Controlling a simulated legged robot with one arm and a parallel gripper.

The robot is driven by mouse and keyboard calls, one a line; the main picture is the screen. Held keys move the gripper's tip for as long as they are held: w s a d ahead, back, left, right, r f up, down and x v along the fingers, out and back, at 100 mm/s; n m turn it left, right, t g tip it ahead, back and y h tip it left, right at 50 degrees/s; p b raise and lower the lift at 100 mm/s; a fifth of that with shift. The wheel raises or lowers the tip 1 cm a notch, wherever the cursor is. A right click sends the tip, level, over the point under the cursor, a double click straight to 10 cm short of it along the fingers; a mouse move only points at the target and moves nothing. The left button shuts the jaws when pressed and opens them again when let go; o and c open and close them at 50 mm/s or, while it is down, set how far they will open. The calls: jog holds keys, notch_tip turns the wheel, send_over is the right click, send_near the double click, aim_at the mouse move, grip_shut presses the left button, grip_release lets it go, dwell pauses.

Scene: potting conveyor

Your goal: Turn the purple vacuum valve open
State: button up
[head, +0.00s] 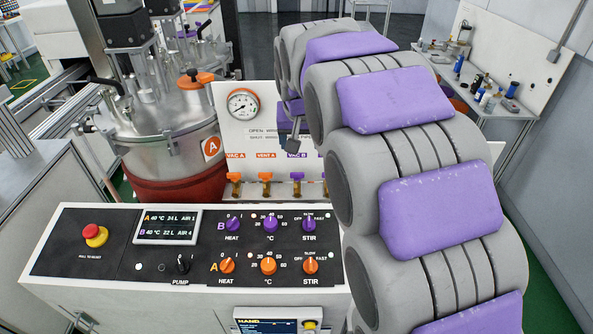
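The purple vacuum valve (297,178) is small and sits under the label "VAC B" on the white upright panel (228,133). Its handle is too small to tell how far it is turned. My gripper (292,145) shows as a small dark grey tip below a purple arm part, just above the VAC B label and in front of the panel. It appears above the valve and apart from it in the picture. Its fingers are too small and partly covered to tell whether they are open or shut.
Orange valves VAC A (235,180) and VENT A (265,180) stand to the left. A gauge (243,104) is above. The control console (70,245) with knobs and a red button (93,233) is in front. A steel vessel (165,125) stands left. My arm covers the panel's right side.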

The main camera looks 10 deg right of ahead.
send_near(297, 173)
jog(key=b+x, duration=0.1)
jog(key=x, duration=0.6)
jog(key=shift+w+d+f, duration=0.15)
jog(key=shift+w+f, duration=0.1)
jog(key=shift+f, duration=0.05)
jog(key=shift+w+f+b, duration=0.2)
jog(key=shift+f+b, duration=0.1)
jog(key=shift+f, duration=0.25)
jog(key=shift+a, duration=0.25)
jog(key=shift+c, duration=0.4)
jog(key=shift+d, duration=0.15)
jog(key=c, duration=1)
